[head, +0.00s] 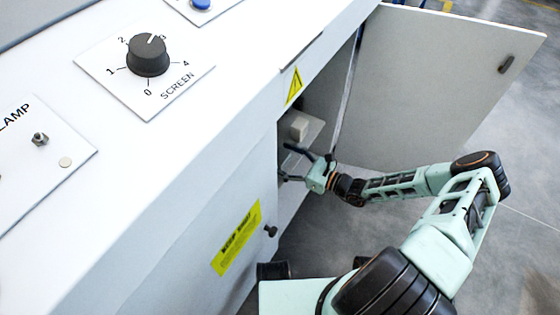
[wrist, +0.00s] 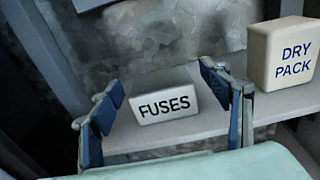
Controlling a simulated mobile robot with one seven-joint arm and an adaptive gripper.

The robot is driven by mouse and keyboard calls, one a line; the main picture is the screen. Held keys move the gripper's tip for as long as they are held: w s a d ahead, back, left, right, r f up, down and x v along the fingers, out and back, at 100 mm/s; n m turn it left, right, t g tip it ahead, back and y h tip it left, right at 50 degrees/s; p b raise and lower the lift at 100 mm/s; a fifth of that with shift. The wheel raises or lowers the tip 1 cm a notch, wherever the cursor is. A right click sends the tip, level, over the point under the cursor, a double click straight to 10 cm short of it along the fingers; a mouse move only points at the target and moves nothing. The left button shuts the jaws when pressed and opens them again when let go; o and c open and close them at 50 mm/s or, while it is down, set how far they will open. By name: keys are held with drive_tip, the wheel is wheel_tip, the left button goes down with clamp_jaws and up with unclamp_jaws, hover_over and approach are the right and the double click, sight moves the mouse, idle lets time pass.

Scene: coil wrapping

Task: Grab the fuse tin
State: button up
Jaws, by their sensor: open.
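The fuse tin (wrist: 165,103) is a small pale box marked FUSES. It sits on a grey shelf (wrist: 185,132) inside the cabinet, in the middle of the wrist view. My gripper (wrist: 160,88) is open, with one dark blue finger to the left of the tin and one to its right. Gaps show between the fingers and the tin, and nothing is held. In the head view my gripper (head: 286,163) reaches in at the cabinet opening. I cannot make out the tin there; the cabinet front seems to hide it.
The cabinet door (head: 440,85) stands open at right. The closed front panel (head: 190,220) borders the opening at left.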

drive_tip(key=shift+w+a, duration=0.2)
drive_tip(key=shift+a, duration=0.05)
drive_tip(key=c, duration=1.2)
drive_tip(key=shift+c, duration=0.8)
drive_tip(key=shift+r, duration=0.15)
